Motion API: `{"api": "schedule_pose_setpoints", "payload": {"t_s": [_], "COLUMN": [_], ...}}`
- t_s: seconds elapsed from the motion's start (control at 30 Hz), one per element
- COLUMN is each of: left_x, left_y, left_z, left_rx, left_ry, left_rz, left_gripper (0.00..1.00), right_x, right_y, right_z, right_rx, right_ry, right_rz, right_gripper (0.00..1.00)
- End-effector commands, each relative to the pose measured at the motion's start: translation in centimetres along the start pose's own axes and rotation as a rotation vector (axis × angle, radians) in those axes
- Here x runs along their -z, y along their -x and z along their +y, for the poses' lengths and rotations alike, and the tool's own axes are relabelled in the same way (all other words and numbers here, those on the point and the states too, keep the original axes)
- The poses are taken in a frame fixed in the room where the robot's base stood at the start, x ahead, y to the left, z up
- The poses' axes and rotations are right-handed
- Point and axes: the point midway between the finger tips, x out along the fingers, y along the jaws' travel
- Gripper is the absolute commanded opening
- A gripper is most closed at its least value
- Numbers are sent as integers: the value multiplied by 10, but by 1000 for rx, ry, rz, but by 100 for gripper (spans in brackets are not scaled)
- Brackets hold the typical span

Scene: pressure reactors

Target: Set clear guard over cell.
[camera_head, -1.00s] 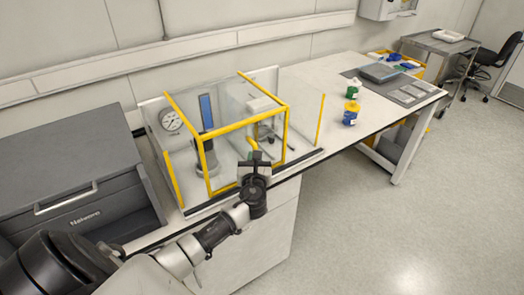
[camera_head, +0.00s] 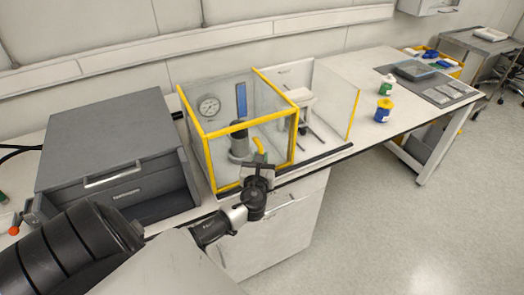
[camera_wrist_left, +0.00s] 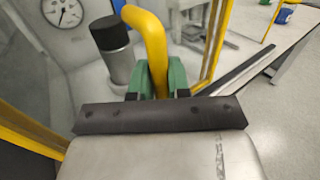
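The clear guard (camera_head: 252,127) is a see-through box with yellow edges, standing upright around the left bay of the bench station in the head view. The cell (camera_head: 240,143), a grey cylinder with a black top, shows through its panels, beside a round gauge (camera_head: 209,106). The cell also shows in the left wrist view (camera_wrist_left: 117,60). My left gripper (camera_head: 258,170) is at the guard's front. Its green pads close on the guard's yellow handle (camera_wrist_left: 151,45). Whether the guard's lower edge touches the base is unclear. My right gripper is out of view.
A grey cabinet (camera_head: 110,145) stands close to the guard's left. A second bay (camera_head: 325,115) with a white stand lies to its right.

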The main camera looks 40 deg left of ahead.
Motion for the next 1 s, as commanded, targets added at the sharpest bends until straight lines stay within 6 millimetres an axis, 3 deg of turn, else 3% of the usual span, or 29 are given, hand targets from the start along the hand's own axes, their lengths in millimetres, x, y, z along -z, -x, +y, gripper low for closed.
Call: {"api": "schedule_pose_setpoints", "payload": {"t_s": [0.03,0.17,0.53,1.0], "left_x": [3,2,2,4], "left_y": [1,1,8,94], "left_z": [2,1,0,2], "left_rx": [-4,-3,0,-2], "left_ry": [-4,-4,-2,-2], "left_rz": [5,4,2,5], "left_gripper": [24,41,41,41], "right_x": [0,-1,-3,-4], "right_y": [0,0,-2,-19], "right_z": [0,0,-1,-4], "right_rx": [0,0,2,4], "right_ry": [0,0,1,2], "right_rz": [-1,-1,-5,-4], "right_gripper": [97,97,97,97]}}
